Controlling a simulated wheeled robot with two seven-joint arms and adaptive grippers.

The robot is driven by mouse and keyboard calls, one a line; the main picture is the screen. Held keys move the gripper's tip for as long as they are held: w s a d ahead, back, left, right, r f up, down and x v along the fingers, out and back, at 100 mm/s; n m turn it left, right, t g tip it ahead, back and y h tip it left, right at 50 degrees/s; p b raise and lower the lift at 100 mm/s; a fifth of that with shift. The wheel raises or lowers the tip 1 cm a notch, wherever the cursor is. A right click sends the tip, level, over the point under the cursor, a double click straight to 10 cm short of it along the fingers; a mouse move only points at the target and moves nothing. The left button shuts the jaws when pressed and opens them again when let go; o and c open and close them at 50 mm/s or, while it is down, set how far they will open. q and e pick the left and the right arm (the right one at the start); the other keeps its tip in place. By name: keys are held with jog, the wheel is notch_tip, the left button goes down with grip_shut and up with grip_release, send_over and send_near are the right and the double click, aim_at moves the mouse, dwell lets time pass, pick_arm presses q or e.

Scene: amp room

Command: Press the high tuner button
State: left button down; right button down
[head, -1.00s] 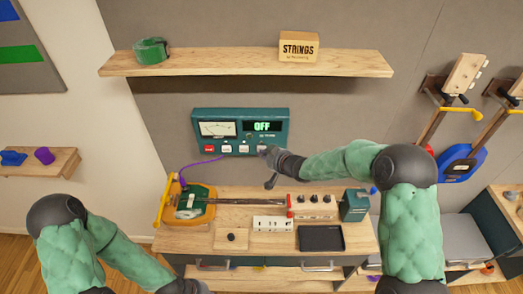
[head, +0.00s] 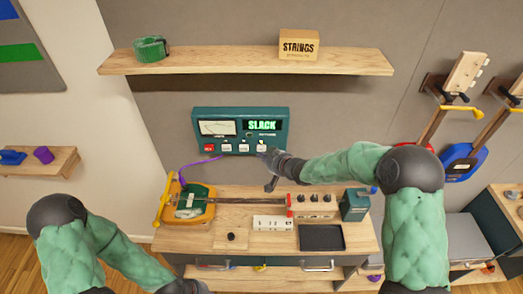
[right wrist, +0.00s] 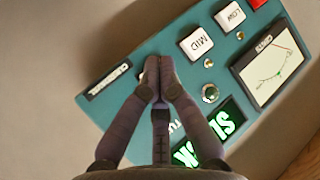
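The green tuner (head: 285,125) is mounted on the wall, and its display (head: 262,125) reads SLACK in green. Below the display and meter is a button row: a red button (head: 209,148), the low button (head: 227,148), the mid button (head: 244,148) and the high button (head: 262,147) at the right end. My right gripper (head: 267,154) is at the high button. In the right wrist view its fingertips (right wrist: 159,72) are together and empty, and they hide the high button, with the mid button (right wrist: 196,44) beside them. I cannot tell whether they touch it. My left gripper is below the frame.
A wooden shelf (head: 230,67) holding green tape and a strings box is above the tuner. A purple cable (head: 200,162) runs to the tuner.

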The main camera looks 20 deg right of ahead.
jog(key=shift+s+a+b, duration=0.25)
jog(key=shift+s, duration=0.55)
jog(key=shift+s+a+b, duration=0.2)
jog(key=shift+s+b, duration=0.05)
jog(key=shift+s, duration=0.55)
jog(key=shift+s+a+b, duration=0.25)
jog(key=shift+s, duration=0.55)
jog(key=s+a+f+m+g, duration=0.1)
jog(key=s+f+m+g, duration=0.3)
jog(key=f, duration=0.8)
jog(key=s+a+f+g, duration=0.2)
jog(key=s+f, duration=0.4)
jog(key=s, duration=0.3)
jog(key=s+a+f+m+g, duration=0.1)
jog(key=s+f+g, duration=0.2)
jog(key=s+f, duration=0.45)
jog(key=s+a+f+g, duration=0.2)
jog(key=s+f, duration=0.3)
jog(key=s, duration=0.6)
notch_tip(320, 180, down, 12)
jog(key=w+a+n+b, duration=0.1)
jog(key=w+b, duration=0.1)
jog(key=b, duration=1.1)
jog(key=shift+w+a+h+b, duration=0.25)
jog(key=shift+a+h+b, duration=0.05)
